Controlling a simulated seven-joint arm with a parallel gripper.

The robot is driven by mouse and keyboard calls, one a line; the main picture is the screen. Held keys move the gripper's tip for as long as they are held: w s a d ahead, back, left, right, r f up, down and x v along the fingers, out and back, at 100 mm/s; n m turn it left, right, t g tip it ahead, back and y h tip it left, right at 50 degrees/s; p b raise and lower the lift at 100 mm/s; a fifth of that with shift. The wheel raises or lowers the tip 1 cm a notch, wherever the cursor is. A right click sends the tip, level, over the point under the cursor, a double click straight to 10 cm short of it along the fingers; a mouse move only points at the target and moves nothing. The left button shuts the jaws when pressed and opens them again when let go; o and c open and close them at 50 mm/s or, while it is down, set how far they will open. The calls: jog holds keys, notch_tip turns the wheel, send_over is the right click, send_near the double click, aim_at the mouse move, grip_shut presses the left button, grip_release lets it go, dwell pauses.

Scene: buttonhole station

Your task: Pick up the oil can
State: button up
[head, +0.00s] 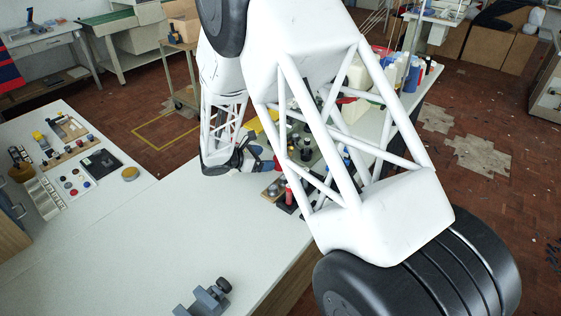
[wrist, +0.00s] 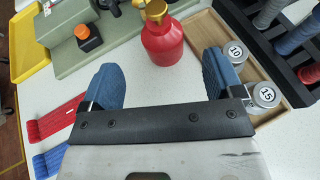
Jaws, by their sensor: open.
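The oil can is a red, rounded can (wrist: 163,42) with a brass-coloured neck, near the top middle of the wrist view. It stands upright on the white table. My gripper (wrist: 162,76) is open, with its blue-padded fingers spread wide and nothing between them. The can is just beyond the fingertips, roughly centred between the fingers and apart from both. In the head view my gripper (head: 259,164) is low over the table and partly hidden by my arm. I cannot clearly make out the can there.
A wooden tray (wrist: 207,23) with labelled metal weights (wrist: 267,94) lies close to the right finger. A black rack (wrist: 288,72) with coloured grips stands beyond it. A grey-green machine base (wrist: 60,48) is at upper left. The table's near-left (head: 170,235) is clear.

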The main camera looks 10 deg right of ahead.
aim_at(275, 158)
jog(key=shift+x, duration=1.3)
jog(key=shift+x, duration=2.65)
jog(key=shift+s+f, duration=0.15)
jog(key=shift+c, duration=0.4)
jog(key=c, duration=1.2)
jog(key=shift+a, duration=0.1)
jog(key=shift+r, duration=5.05)
